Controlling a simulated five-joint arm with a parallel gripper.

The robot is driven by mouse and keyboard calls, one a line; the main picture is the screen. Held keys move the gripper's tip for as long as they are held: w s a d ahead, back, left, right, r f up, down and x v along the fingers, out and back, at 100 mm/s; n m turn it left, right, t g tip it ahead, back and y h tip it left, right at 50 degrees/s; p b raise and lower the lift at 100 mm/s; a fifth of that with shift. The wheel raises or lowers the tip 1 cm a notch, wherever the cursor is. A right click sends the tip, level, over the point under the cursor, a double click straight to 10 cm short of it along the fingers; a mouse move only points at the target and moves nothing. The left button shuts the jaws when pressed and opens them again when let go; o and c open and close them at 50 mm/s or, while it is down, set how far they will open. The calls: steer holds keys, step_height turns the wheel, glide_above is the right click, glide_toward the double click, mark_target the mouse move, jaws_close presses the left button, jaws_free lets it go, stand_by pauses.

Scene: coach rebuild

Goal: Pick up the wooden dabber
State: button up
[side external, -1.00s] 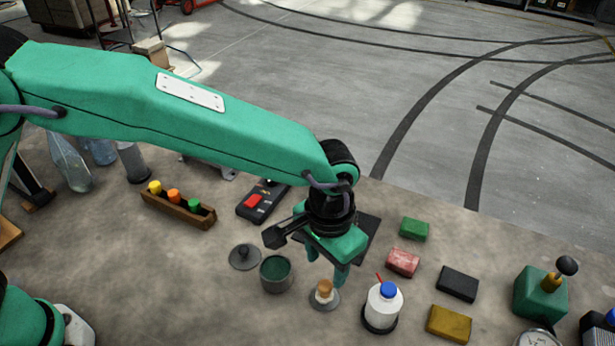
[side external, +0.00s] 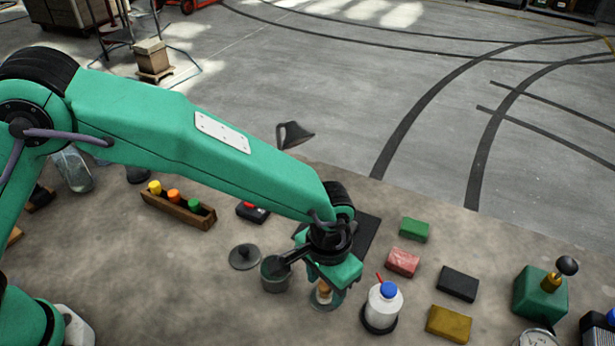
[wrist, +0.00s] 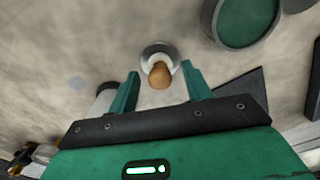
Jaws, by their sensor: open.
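The wooden dabber (side external: 324,290) stands upright on a small grey round dish (side external: 322,303), partly hidden by my gripper in the side view. In the wrist view the dabber's wooden top (wrist: 160,75) shows ahead of and roughly between my fingertips, with a pale part and the grey dish (wrist: 157,50) beyond it. My gripper (wrist: 160,82) is open and empty, one green finger on each side of the dabber. In the side view my gripper (side external: 328,292) is low, right over the dabber. I cannot tell whether a finger touches it.
A grey pot of green liquid (side external: 275,280) stands close left of the dabber, its lid (side external: 244,257) behind. A white bottle with a blue cap (side external: 382,306) stands close right. Several coloured blocks (side external: 403,262) lie farther right. The bench front left is clear.

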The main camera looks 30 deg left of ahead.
mark_target(325, 288)
steer(key=shift+f, duration=0.3)
steer(key=c, duration=1.1)
steer(key=shift+o, duration=0.2)
steer(key=shift+r, duration=0.75)
steer(key=r, duration=0.3)
steer(key=shift+s+d+r, duration=0.1)
steer(key=shift+s, duration=0.3)
steer(key=s+d+r, duration=0.2)
steer(key=s+r, duration=0.4)
steer(key=s, duration=0.4)
steer(key=shift+s+r, duration=0.2)
steer(key=shift+s, duration=0.15)
